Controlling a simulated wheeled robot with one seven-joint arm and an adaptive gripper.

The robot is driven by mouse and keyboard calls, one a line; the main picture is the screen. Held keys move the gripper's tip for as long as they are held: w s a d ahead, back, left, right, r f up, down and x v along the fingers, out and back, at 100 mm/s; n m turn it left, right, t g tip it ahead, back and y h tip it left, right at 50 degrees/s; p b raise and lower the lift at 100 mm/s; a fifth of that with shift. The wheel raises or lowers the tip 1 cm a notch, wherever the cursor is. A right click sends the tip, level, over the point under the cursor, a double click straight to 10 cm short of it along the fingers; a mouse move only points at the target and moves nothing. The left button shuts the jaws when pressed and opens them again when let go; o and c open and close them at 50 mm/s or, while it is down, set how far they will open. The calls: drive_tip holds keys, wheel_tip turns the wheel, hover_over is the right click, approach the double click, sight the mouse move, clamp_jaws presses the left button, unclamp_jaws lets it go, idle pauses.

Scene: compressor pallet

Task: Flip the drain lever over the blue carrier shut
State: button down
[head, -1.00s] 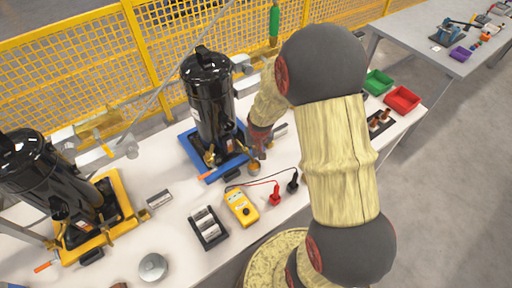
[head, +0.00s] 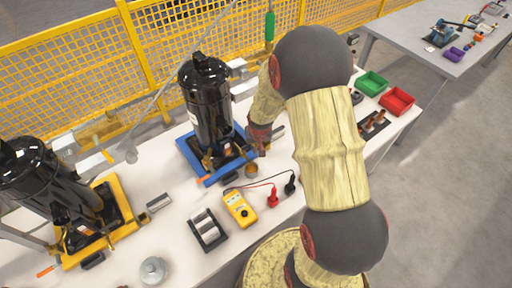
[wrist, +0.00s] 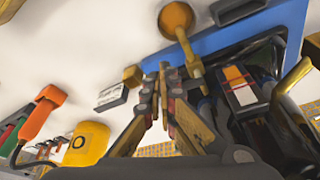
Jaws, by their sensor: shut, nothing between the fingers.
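The blue carrier (head: 190,156) stands on the white table under a glossy black compressor (head: 208,105). Its edge also shows in the wrist view (wrist: 225,38). My gripper (head: 258,150) is low at the carrier's right front corner. In the wrist view its fingertips (wrist: 160,75) are together and empty, beside a brass stem with a round amber knob (wrist: 176,18). The knob also shows in the head view (head: 251,170). An orange-red strip (wrist: 236,76) lies over dark parts by the compressor's foot. I cannot tell whether it is the drain lever's handle.
A yellow carrier (head: 128,222) with another black compressor and an orange handle (head: 45,271) stands at left. A yellow multimeter (head: 240,208) with leads lies in front. Green (head: 372,83) and red (head: 397,101) bins stand at right.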

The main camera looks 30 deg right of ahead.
drive_tip(key=shift+s+a+b, duration=0.1)
drive_tip(key=shift+a+b, duration=0.3)
drive_tip(key=shift+a, duration=0.4)
drive_tip(key=shift+s, duration=0.1)
